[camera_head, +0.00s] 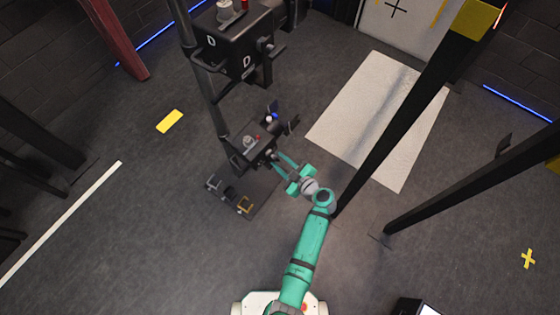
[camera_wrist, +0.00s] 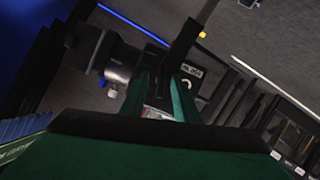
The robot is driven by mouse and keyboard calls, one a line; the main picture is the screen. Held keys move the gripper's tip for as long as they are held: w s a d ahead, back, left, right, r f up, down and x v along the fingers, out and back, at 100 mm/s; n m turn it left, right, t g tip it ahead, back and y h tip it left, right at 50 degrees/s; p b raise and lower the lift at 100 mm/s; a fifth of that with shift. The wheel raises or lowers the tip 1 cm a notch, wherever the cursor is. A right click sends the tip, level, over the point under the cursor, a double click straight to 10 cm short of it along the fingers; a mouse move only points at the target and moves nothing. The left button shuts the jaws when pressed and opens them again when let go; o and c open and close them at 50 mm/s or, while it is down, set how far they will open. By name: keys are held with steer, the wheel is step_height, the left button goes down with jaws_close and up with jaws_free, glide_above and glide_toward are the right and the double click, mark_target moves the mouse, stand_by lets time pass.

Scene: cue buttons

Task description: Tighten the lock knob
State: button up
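The lower black control box (camera_head: 252,140) is mounted on a dark pole stand and has several small knobs and buttons on top. A small dark knob (camera_head: 270,154) sticks out of its side facing my arm; I take it for the lock knob, but no readable label confirms this. My gripper (camera_head: 277,161) reaches to this side, its two green fingers apart with their tips at or around the knob. In the wrist view the fingers (camera_wrist: 163,88) stand before a dark box face with a white label (camera_wrist: 191,71). What lies between the fingertips is mostly hidden, so I cannot tell whether they grip it.
An upper black box (camera_head: 238,42) with side handles hangs on the same pole. Pedals (camera_head: 229,194) sit at the stand's foot. A thick black post (camera_head: 400,110) rises right of my arm. In the wrist view a dark cylindrical part (camera_wrist: 122,62) stands left of the fingers.

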steer(key=shift+a+f, duration=0.1)
steer(key=shift+a, duration=0.15)
jaws_close()
steer(key=shift+d, duration=0.1)
